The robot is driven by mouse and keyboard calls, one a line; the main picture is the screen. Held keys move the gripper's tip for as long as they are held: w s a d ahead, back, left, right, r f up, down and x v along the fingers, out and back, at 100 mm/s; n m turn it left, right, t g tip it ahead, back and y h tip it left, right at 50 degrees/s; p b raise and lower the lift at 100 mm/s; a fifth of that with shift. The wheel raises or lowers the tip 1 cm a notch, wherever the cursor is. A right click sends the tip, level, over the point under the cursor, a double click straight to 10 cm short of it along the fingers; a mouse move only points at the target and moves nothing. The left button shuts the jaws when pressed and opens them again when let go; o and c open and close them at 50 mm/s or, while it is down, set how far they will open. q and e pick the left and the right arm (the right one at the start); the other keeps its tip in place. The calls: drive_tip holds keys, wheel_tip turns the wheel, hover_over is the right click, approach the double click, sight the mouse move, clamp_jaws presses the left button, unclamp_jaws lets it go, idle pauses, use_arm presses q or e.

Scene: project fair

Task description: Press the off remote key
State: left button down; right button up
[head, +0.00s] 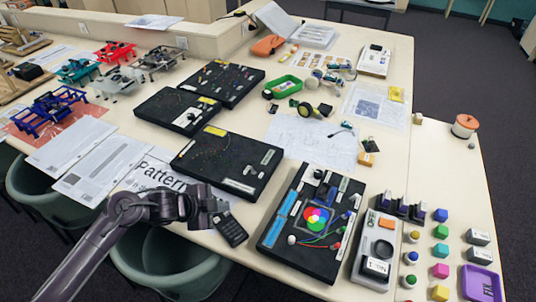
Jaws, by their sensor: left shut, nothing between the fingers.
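A black remote (232,230) with small keys lies on the table near its front edge, tilted slightly in the picture. Its upper end is close to my left gripper (216,204), which reaches in from the lower left with its fingers shut and empty. The gripper appears over or just beside the remote's upper left end. I cannot tell whether it touches. The single keys are too small to read, so the off key cannot be made out. My right gripper is not in view.
A black board with a colour wheel (289,256) lies right of the remote. A black circuit board (263,188) lies behind it. Paper sheets (140,176) lie to the left. Green chairs (165,255) stand below the front edge. Coloured blocks and a purple tray (482,284) are far right.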

sight(223, 216)
use_arm(q)
wheel_tip(223, 216, up, 6)
drive_tip(key=p, duration=0.5)
idle(0.6)
idle(0.4)
